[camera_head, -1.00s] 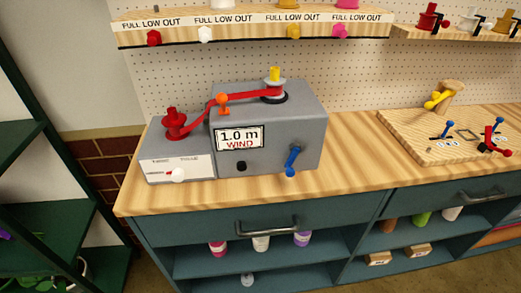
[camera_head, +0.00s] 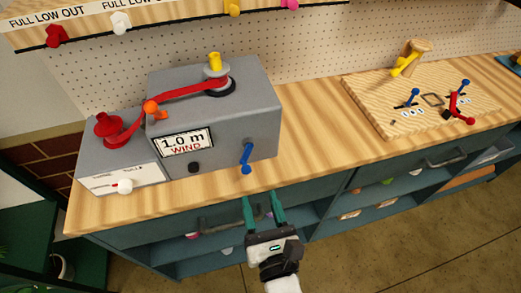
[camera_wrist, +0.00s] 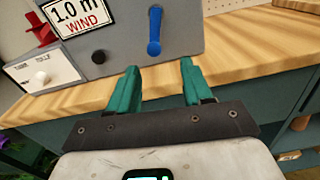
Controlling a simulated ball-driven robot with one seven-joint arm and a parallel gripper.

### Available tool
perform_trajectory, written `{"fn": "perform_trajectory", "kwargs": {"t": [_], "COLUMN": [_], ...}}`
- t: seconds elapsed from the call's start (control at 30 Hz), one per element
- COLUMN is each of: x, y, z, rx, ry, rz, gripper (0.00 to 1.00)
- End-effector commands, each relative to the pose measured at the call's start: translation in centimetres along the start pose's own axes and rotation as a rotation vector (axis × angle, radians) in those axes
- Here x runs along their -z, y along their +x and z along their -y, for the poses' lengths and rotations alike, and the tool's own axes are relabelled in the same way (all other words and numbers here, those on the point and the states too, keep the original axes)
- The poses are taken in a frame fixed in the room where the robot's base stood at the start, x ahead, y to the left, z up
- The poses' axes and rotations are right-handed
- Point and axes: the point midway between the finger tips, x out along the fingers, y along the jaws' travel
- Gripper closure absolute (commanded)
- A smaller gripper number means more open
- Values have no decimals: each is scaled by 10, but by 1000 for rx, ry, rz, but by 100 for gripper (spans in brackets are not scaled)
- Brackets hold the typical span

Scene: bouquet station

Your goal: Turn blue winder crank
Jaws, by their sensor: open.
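The blue winder crank (camera_head: 246,158) is on the front face of the grey winder box (camera_head: 240,105), near its right end, with its handle end hanging low. It also shows in the wrist view (camera_wrist: 154,32), beyond and between my fingertips. My gripper (camera_head: 263,197) has two green fingers, spread open and empty. It is in front of the counter's front edge, short of the crank and not touching it. In the wrist view my gripper (camera_wrist: 158,75) points at the box front. The box label (camera_head: 184,143) reads "1.0 m WIND".
A black knob (camera_head: 194,167) sits left of the crank. A lower grey unit with a white knob (camera_head: 125,186) adjoins the box. A red ribbon (camera_head: 185,92) runs across the top. A wooden board (camera_head: 385,121) with blue and red levers lies right. Bare counter (camera_head: 310,140) separates them.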

Motion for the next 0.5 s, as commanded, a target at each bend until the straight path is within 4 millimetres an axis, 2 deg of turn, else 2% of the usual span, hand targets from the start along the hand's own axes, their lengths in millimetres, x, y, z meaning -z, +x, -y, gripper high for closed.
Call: {"fn": "perform_trajectory", "kwargs": {"t": [0.07,0.17,0.5], "x": [1,1,0], "y": [1,8,66], "z": [-9,-12,-12], "rx": [-28,-35,-31], "ry": [-41,-53,-47], "rz": [-1,-1,1], "gripper": [50,50,50]}}
